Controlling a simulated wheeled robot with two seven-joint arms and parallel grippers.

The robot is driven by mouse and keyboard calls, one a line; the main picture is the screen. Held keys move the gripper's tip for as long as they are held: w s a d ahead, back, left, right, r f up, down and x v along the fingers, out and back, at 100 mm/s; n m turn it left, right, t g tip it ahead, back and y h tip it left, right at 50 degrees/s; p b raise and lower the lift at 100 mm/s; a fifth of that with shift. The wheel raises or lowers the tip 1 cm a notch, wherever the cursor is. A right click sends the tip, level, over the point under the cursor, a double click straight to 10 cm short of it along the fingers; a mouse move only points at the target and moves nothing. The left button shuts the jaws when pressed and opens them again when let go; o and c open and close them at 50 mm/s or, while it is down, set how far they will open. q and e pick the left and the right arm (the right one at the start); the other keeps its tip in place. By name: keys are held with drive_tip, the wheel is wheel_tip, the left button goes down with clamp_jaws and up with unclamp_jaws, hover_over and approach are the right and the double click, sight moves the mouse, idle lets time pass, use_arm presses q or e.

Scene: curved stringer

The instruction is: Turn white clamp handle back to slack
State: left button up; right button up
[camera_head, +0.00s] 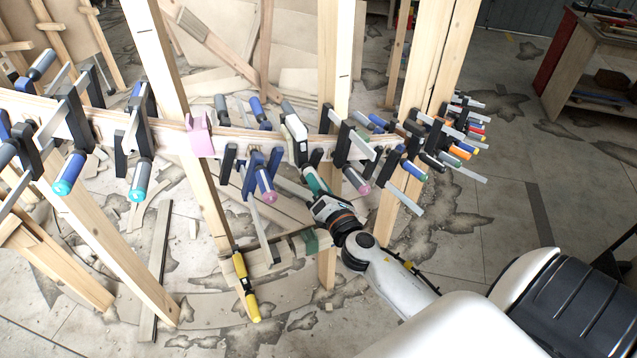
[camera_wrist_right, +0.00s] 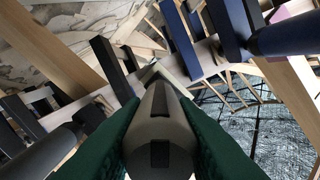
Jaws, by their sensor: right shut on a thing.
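The white clamp (camera_head: 295,127) sits on the curved wooden stringer (camera_head: 238,135), near the middle of the head view. My right gripper (camera_head: 313,182) reaches up to it from below, with green finger pads. In the right wrist view the green fingers are shut around a pale grey handle (camera_wrist_right: 160,128), one finger on each side, and the handle end points toward the camera. In the head view the handle is mostly hidden by the gripper. How far the handle is turned cannot be told. My left gripper is not in view.
Other clamps crowd both sides: a blue one (camera_head: 262,175) to the left and a black one with a pink-tipped handle (camera_head: 356,180) to the right. Wooden posts (camera_head: 327,268) stand close by. A workbench (camera_head: 590,65) stands far right.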

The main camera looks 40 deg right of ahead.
drive_tip(key=n+p, duration=0.2)
drive_tip(key=n, duration=0.4)
drive_tip(key=shift+n, duration=0.4)
idle(0.3)
drive_tip(key=o, duration=1)
drive_tip(key=s+a+b, duration=0.2)
drive_tip(key=s+b, duration=0.2)
drive_tip(key=s, duration=0.7)
drive_tip(key=shift+s, duration=0.4)
drive_tip(key=shift+a, duration=0.1)
